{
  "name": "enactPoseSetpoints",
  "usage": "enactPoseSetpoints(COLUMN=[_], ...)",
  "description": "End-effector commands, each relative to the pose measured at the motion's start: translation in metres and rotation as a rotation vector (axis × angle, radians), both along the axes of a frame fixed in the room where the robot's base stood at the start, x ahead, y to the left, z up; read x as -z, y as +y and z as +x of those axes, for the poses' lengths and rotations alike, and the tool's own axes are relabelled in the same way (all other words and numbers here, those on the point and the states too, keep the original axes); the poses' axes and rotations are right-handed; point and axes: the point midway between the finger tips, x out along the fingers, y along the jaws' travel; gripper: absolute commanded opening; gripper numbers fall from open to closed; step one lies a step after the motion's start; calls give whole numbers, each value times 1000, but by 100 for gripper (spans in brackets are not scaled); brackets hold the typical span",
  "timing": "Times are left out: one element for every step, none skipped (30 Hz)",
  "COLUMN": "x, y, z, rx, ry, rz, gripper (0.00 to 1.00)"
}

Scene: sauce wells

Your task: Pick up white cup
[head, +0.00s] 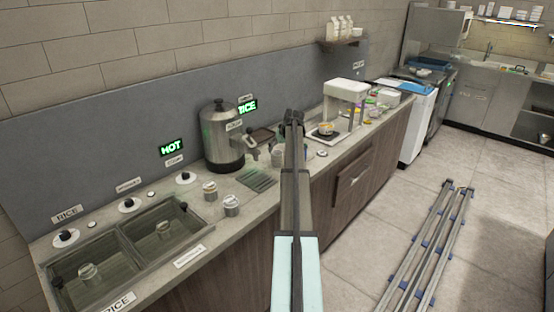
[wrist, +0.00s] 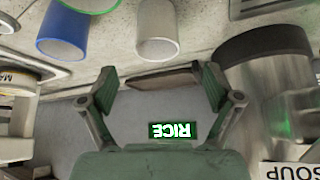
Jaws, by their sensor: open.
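A white cup (wrist: 157,32) appears at the top middle of the wrist view, its open mouth towards the camera. It is beyond the fingertips and apart from them. A blue cup (wrist: 62,33) is left of it, and a cup with a green rim (wrist: 92,4) is cut off by the top edge. My gripper (wrist: 160,88) is open, with nothing between its fingers. In the head view my gripper (head: 293,117) is above the counter near the wall. Small pale cups (head: 277,156) show beside my arm there, partly hidden; I cannot tell which is the white one.
A large metal soup pot (head: 222,140) stands left of my gripper, and it fills the right side of the wrist view (wrist: 275,90). A brown tray (head: 262,135) lies by the wall. Sauce wells (head: 165,235) are at the counter's left. A white machine (head: 345,92) stands to the right.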

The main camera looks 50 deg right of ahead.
Motion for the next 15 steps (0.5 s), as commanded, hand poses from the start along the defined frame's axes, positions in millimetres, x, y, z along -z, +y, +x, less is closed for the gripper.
enactPoseSetpoints(x=[2,3,4,5,6,7,8,9,12,15,18,22,25,28,34], y=[-1,-1,-1,-2,-2,-3,-3,-4,-6,-7,-9,-11,-13,-15,-16], z=[2,2,3,3,4,4,5,6,8,10,12,14,16,18,21], rx=[0,0,0,0,0,0,0,0,-1,-1,-1,-1,-1,-1,-1], ry=[1,1,1,0,1,1,1,1,1,1,1,1,1,1,1], rz=[0,0,0,0,0,0,0,0,1,1,2,2,2,2,2], gripper=[90,90,90,90,90,90,90,90,90,90,90,90,90,90,90])
